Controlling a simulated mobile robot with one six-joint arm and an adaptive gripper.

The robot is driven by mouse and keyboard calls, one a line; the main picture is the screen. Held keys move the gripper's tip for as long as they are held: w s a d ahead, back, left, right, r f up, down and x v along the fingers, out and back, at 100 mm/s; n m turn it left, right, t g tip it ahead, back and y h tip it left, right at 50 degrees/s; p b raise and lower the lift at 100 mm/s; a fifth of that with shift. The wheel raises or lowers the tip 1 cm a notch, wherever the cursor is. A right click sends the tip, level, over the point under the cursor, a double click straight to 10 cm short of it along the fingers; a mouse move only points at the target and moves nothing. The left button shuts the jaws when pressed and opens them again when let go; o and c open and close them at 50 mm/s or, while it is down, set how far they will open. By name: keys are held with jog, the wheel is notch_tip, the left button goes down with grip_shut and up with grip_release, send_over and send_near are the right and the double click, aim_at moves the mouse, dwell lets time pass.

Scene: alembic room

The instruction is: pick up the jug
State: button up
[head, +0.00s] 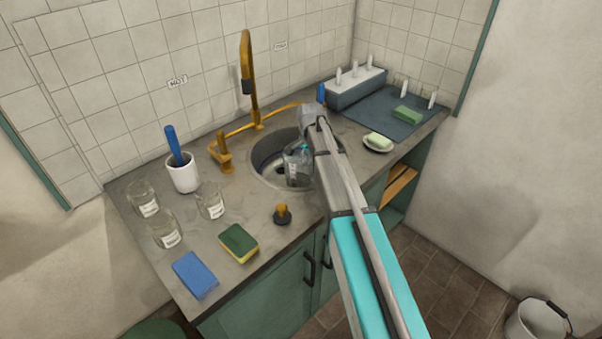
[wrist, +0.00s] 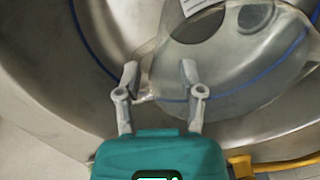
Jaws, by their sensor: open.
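The jug (head: 297,168) is clear glass and stands in the round steel sink basin (head: 262,158) in the head view. In the wrist view, the clear jug (wrist: 235,70) fills the upper right, with a white label at its top edge. My gripper (wrist: 159,76) is open, its two grey fingers pointing at the jug's left edge. A narrow part of the glass shows between and just beyond the fingers; I cannot tell whether they touch it. In the head view my arm covers the jug's right side and the fingers are mostly hidden.
A brass tap (head: 248,85) rises behind the basin. Glass jars (head: 210,201), a white cup (head: 183,174) with a blue-handled tool, a sponge (head: 239,243) and a blue cloth (head: 195,275) are left. A soap dish (head: 378,144) and drying mat (head: 393,118) are right. A stopper (head: 282,214) sits in front.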

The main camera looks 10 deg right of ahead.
jog(key=shift+f+b, duration=1)
jog(key=shift+f, duration=0.25)
grip_shut()
